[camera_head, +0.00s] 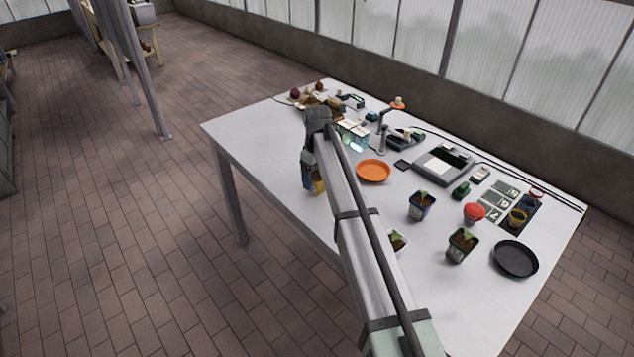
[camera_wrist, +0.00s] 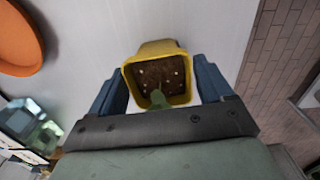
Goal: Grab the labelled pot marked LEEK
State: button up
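A yellow pot (camera_wrist: 158,48) with brown soil, pale specks and a small green seedling sits between the two blue fingers of my gripper (camera_wrist: 160,75) in the wrist view. Narrow light gaps show between the rim and the fingers, so the gripper looks open around it. In the head view my gripper (camera_head: 312,172) points down over the table's left part, and a piece of the yellow pot (camera_head: 319,187) shows beside it. A blue pot (camera_head: 421,206), a dark green pot (camera_head: 461,246) and a pale pot (camera_head: 397,243), partly behind my arm, hold seedlings. No label is readable.
The white table (camera_head: 250,133) also bears an orange dish (camera_head: 373,171), a black dish (camera_head: 515,259), a red round object (camera_head: 474,212) and a grey tray device (camera_head: 444,164). The table's near left strip is clear.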

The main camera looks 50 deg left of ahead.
jog(key=c, duration=0.9)
jog(key=shift+r, duration=0.1)
